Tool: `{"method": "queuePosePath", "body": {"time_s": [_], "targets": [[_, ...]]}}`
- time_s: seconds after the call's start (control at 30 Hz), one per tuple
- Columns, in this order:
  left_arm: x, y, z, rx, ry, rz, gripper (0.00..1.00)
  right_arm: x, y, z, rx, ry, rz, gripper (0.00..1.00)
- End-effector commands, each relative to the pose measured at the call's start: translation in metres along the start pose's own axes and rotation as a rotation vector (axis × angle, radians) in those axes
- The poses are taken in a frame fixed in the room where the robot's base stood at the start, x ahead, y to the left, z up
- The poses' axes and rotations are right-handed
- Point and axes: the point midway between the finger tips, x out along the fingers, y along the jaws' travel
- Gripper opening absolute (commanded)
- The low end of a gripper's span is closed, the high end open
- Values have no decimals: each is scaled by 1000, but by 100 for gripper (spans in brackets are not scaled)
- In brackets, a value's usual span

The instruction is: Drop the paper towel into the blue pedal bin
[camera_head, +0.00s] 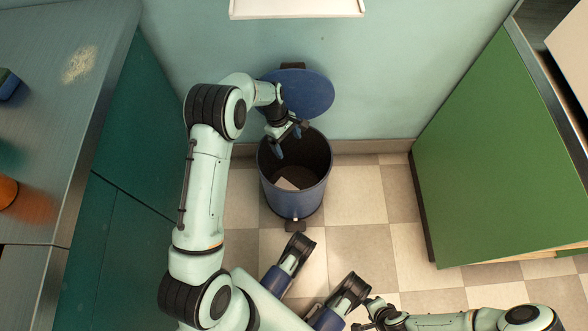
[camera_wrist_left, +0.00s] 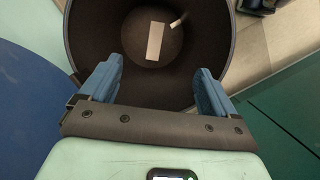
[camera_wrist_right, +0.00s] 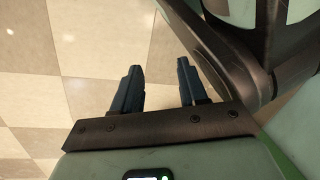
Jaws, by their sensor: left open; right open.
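The blue pedal bin (camera_head: 290,203) stands on the floor against the wall with its round blue lid (camera_head: 305,95) raised. A flat pale piece, seemingly the paper towel (camera_head: 286,184), lies inside on the bin's bottom; it also shows in the left wrist view (camera_wrist_left: 155,41). My left gripper (camera_head: 288,142) is over the bin's mouth, pointing down, with its fingers apart and nothing between them (camera_wrist_left: 161,82). My right gripper (camera_wrist_right: 158,75) is open and empty above the tiled floor, low in the head view.
A small pale bit (camera_wrist_left: 178,20) shows beside the towel. A grey counter (camera_head: 60,130) at left carries a pale smear (camera_head: 80,64), a blue-green block (camera_head: 8,85) and an orange object (camera_head: 8,192). A green cabinet (camera_head: 490,160) stands at right. Tiled floor (camera_head: 365,205) beside the bin is clear.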

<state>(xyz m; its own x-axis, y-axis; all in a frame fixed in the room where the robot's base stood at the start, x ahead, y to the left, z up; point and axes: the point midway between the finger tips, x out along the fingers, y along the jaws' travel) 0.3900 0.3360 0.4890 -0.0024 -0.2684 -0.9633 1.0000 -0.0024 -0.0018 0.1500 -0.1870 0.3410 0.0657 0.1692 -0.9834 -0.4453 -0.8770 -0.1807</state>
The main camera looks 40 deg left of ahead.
Motion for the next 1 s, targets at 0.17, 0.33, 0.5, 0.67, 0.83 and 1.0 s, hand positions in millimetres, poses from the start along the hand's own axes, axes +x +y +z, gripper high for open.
{"method": "queuePosePath", "body": {"time_s": [0.17, 0.33, 0.5, 0.67, 0.83, 1.0], "targets": [[-40, 1, 0, 1, 3, 6, 90, -16, -14, -16, -17, 57, -26, 43], [-80, 1, 0, 1, 3, 6, 90, -32, -29, -32, -33, 118, -53, 43], [-108, 0, 0, 1, 2, 4, 90, -43, -40, -44, -44, 163, -75, 43], [-122, 0, 0, 1, 1, 2, 90, -49, -46, -50, -49, 187, -84, 43], [-124, 0, 0, 1, 1, 1, 90, -49, -47, -52, -51, 192, -86, 43], [-124, 0, 0, 0, 1, 1, 90, -49, -47, -52, -50, 191, -86, 43]]}}
